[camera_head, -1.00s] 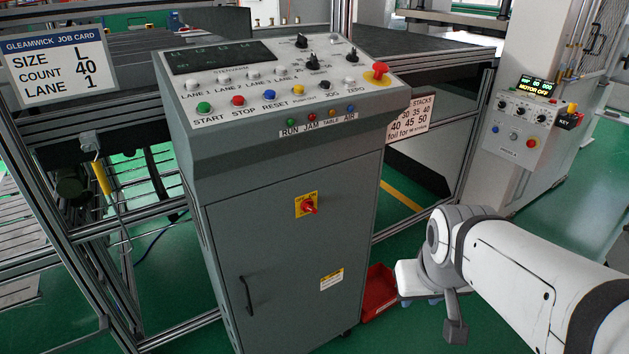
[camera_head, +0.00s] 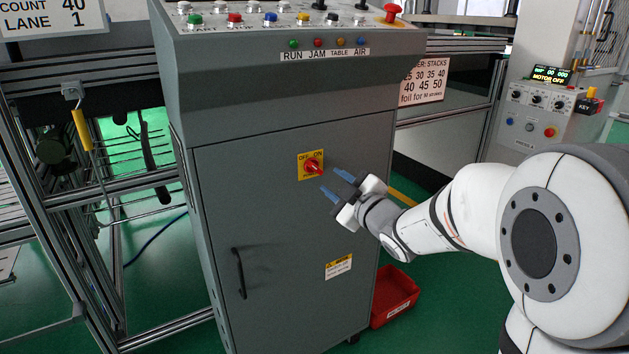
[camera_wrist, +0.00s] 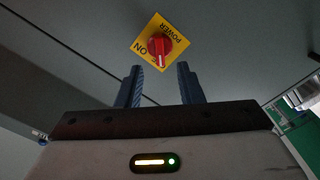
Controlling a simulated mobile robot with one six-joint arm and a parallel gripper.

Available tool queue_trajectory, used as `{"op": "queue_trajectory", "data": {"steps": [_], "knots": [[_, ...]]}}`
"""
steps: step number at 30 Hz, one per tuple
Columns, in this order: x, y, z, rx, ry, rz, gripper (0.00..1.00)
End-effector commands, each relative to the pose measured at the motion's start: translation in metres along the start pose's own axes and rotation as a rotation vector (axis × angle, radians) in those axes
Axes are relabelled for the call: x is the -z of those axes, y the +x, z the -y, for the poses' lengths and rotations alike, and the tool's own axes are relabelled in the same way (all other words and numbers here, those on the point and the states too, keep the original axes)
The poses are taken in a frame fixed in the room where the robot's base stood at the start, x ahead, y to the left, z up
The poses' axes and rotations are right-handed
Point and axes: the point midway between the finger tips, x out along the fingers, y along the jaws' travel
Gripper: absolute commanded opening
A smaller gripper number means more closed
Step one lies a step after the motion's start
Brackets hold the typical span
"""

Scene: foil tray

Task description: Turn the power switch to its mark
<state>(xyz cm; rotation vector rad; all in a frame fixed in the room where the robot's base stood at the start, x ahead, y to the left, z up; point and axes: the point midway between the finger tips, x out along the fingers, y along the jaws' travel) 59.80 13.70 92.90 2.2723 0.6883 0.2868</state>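The power switch (camera_head: 312,167) is a red rotary knob on a yellow plate (camera_head: 304,155) marked OFF and ON, on the grey cabinet door. In the wrist view the red knob (camera_wrist: 160,46) and yellow plate show just beyond the fingertips. My gripper (camera_head: 334,184) has two blue fingers spread apart with nothing between them. It is in front of the door, to the lower right of the switch and apart from it. In the wrist view the gripper (camera_wrist: 160,77) points toward the knob.
The grey cabinet (camera_head: 250,215) carries a sloped button panel with a red mushroom button (camera_head: 393,12) above the switch. A black door handle (camera_head: 239,272) stands out at lower left. A red bin (camera_head: 394,294) sits on the floor at right.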

Motion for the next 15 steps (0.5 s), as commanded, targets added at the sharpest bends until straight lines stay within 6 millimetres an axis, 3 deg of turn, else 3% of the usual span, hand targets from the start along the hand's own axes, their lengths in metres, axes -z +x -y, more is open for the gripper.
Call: {"op": "queue_trajectory", "data": {"steps": [9,15], "knots": [[0.001,0.050,0.002,0.003,0.000,-0.003,0.34],[0.001,0.070,0.001,0.003,0.000,-0.002,0.34]]}}
